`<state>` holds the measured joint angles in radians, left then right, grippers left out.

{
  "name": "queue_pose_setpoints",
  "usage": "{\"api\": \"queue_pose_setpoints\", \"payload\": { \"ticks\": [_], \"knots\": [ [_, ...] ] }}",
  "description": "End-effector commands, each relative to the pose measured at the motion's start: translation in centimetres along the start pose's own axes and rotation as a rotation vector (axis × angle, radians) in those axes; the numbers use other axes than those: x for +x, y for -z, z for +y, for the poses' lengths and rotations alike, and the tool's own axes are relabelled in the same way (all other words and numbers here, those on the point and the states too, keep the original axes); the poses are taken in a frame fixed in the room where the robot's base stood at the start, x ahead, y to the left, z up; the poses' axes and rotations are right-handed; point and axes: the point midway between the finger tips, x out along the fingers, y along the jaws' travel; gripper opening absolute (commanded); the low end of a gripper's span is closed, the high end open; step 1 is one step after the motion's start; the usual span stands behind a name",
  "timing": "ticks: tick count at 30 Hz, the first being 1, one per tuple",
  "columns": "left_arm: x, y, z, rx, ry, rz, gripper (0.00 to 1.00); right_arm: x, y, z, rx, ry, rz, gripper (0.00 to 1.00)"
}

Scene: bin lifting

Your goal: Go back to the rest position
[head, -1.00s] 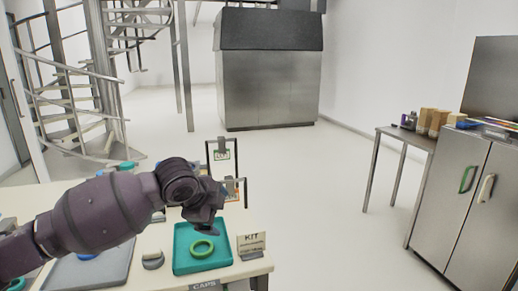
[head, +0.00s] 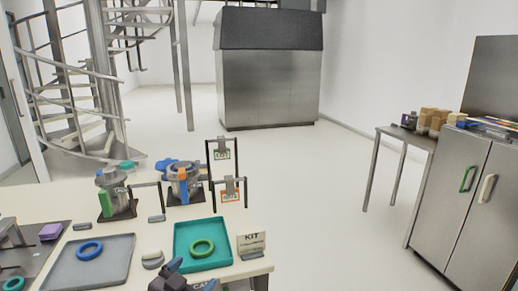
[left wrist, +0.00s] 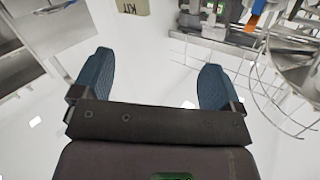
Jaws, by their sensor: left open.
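A green ring (head: 202,249) lies flat in the teal tray (head: 225,228) just beyond the gripper, and the gripper is apart from both. A KIT sign (head: 251,243) stands to the right of the tray; it also shows in the left wrist view (left wrist: 132,6). My right gripper is in neither view.
A grey tray (head: 120,262) with a blue ring (head: 89,249) lies on the table (head: 150,230). A steel cabinet (head: 465,205) is at right; the floor between is clear.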

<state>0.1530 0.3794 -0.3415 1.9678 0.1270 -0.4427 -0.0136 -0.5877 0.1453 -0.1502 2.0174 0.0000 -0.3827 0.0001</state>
Motion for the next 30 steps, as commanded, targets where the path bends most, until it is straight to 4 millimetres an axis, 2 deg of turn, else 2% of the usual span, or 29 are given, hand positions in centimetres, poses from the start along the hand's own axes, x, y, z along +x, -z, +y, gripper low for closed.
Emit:
{"api": "queue_pose_setpoints", "payload": {
  "ticks": [1,5,10,15,18,21,24,30],
  "knots": [
    [-1.4,-1.9,0.0,-0.031,0.029,-0.020,0.92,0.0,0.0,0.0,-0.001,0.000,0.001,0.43],
    [-5.0,-6.1,-0.1,-0.078,0.101,-0.075,0.92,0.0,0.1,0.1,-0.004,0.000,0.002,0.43],
    [-10.4,-11.9,0.3,-0.136,0.184,-0.191,0.92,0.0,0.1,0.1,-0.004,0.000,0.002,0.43],
    [-16.8,-17.5,1.7,-0.217,0.249,-0.331,0.92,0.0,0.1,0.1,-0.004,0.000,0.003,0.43],
    [-20.3,-20.3,2.9,-0.259,0.277,-0.410,0.92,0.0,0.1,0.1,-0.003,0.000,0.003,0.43],
    [-23.2,-22.2,4.2,-0.290,0.289,-0.471,0.92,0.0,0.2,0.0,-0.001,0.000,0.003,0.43],
    [-25.0,-23.3,5.2,-0.306,0.293,-0.510,0.92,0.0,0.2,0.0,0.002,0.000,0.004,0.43],
    [-26.2,-23.9,5.7,-0.312,0.293,-0.535,0.92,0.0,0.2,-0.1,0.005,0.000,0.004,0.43]
  ]
}}
